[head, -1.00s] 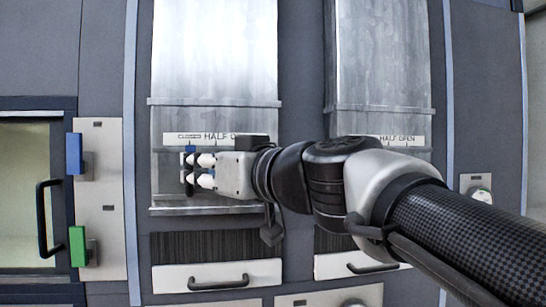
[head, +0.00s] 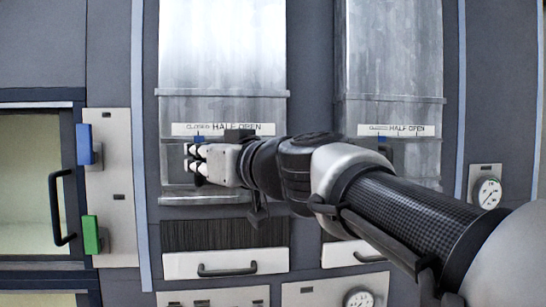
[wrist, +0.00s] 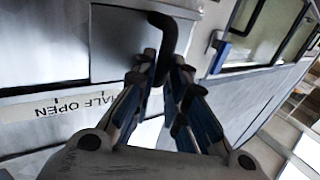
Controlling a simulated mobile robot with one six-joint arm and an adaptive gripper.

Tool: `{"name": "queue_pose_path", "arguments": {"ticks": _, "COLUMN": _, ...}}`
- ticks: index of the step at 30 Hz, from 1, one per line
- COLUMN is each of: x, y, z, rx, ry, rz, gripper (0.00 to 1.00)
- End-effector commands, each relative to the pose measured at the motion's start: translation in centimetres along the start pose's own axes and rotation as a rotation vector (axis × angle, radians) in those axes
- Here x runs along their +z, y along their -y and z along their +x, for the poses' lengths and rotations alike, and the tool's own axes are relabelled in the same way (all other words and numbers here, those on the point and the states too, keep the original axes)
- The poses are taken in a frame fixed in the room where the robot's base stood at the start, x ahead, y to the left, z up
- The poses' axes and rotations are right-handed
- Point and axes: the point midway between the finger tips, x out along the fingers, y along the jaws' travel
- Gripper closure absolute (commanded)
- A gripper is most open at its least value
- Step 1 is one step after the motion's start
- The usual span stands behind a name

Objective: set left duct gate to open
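The left duct gate (head: 172,160) is at the foot of the left metal duct, in the head view. Its label strip (head: 188,129) reads CLOSED and HALF OPEN; the rest of the scale is hard to read. A small blue mark (head: 199,140) shows just under the CLOSED end. My gripper (head: 191,160) is in front of the gate, below the strip. In the wrist view a black hooked handle (wrist: 168,35) stands between my fingertips (wrist: 163,72), which look closed against its sides. The handle is hidden in the head view, and contact is partly hidden.
A similar right duct gate (head: 427,160) with its own label (head: 397,130) is behind my arm. A panel with a blue lever (head: 85,145) and a green lever (head: 91,235) is at left, beside a door handle (head: 60,207). A drawer (head: 180,265) is below; a gauge (head: 487,192) is at right.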

Motion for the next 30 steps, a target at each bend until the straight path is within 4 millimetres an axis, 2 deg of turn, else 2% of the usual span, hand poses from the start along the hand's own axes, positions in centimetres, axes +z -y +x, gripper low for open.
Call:
{"name": "queue_pose_path", "arguments": {"ticks": 5, "x": 0.0, "y": 0.0, "z": 0.0, "rx": 0.0, "ry": 0.0, "rz": 0.0, "gripper": 1.0}}
{"name": "queue_pose_path", "arguments": {"ticks": 21, "x": 0.0, "y": -0.1, "z": -0.1, "rx": 0.001, "ry": -0.001, "rz": 0.0, "gripper": 1.0}}
{"name": "queue_pose_path", "arguments": {"ticks": 26, "x": 0.3, "y": -2.0, "z": -1.2, "rx": 0.005, "ry": -0.007, "rz": -0.003, "gripper": 1.0}}
{"name": "queue_pose_path", "arguments": {"ticks": 30, "x": 0.5, "y": -4.6, "z": -2.9, "rx": 0.01, "ry": -0.006, "rz": -0.004, "gripper": 1.0}}
